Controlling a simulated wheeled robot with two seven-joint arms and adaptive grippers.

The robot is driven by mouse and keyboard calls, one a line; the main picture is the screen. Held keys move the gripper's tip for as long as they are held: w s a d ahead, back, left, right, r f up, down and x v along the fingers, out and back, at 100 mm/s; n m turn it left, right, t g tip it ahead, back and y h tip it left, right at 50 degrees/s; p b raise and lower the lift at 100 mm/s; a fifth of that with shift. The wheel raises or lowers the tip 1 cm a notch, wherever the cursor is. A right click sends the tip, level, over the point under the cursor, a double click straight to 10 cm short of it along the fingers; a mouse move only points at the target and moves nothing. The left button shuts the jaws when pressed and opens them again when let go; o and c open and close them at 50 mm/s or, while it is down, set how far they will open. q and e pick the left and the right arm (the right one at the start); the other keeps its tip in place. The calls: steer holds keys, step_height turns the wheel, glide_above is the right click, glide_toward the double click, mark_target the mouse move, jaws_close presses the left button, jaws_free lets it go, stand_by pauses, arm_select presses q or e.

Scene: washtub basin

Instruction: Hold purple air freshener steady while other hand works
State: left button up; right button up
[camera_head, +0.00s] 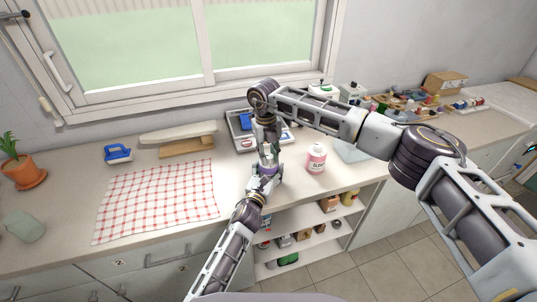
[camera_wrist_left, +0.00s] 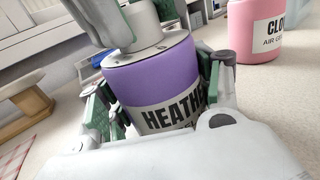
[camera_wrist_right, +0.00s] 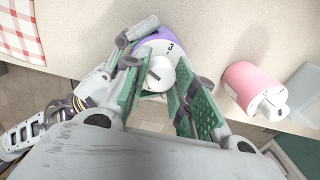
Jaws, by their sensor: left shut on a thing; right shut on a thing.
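The purple air freshener (camera_wrist_left: 150,82) stands upright in the left wrist view, with a "HEATH…" label partly hidden. In the head view the purple air freshener (camera_head: 268,170) is small and mostly covered by my grippers. My left gripper (camera_head: 265,178) is shut around its body, one finger on each side. My right gripper (camera_head: 268,155) comes down from above and is shut on the pale knob (camera_wrist_right: 158,74) at its top. A dial face marked "3" (camera_wrist_right: 170,49) shows beside the knob in the right wrist view. The exact finger contacts are partly hidden.
A pink air freshener (camera_head: 316,158) stands just right on the counter; it also shows in the left wrist view (camera_wrist_left: 257,30). A checked cloth (camera_head: 158,200) lies left. A grey tray (camera_head: 236,128) sits behind. Open shelves (camera_head: 300,225) lie below the counter's front edge.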

steer(key=shift+w+r+m, duration=0.1)
steer(key=shift+m, duration=1.1)
steer(key=o, duration=1.1)
steer(key=shift+c, duration=0.2)
step_height(320, 180, up, 12)
steer(key=shift+a, duration=0.3)
